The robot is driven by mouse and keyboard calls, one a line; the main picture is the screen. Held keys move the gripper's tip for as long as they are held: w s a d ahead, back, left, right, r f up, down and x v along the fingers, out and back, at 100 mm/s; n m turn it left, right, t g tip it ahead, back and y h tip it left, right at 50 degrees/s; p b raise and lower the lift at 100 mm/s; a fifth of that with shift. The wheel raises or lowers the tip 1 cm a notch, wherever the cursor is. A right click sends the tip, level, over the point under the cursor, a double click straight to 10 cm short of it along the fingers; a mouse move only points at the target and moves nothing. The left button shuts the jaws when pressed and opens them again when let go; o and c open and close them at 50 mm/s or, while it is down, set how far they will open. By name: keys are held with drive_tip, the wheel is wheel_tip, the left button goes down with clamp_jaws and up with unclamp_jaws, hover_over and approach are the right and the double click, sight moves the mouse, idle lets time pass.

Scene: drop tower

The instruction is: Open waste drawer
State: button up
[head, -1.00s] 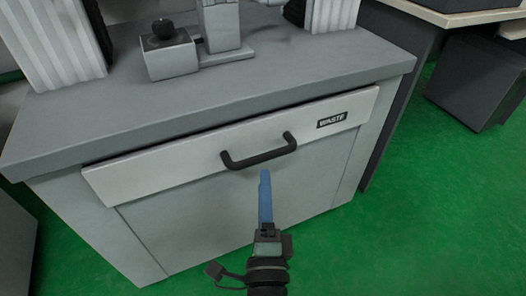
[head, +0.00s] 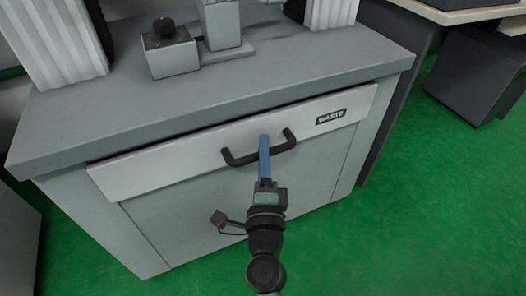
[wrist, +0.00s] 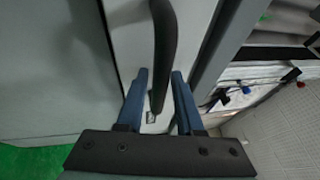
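The waste drawer (head: 200,167) is a light grey front with a black label reading WASTE (head: 331,116), set under the cabinet top. It looks shut or nearly so. Its black bar handle (head: 240,159) also shows in the wrist view (wrist: 164,45). My gripper (head: 264,140) has blue fingers and is at the handle in the head view. In the wrist view the two fingers (wrist: 159,72) are apart, with the handle running between them or just beyond their tips. I cannot tell whether they touch it. The fingertips hide part of the handle in the head view.
The grey cabinet top (head: 290,75) overhangs the drawer and carries a metal block with a black knob (head: 170,50) and white ribbed columns (head: 52,40). Green floor (head: 430,210) is open to the right. A dark cabinet (head: 475,75) stands at the back right.

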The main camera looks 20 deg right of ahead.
clamp_jaws()
idle(1.1)
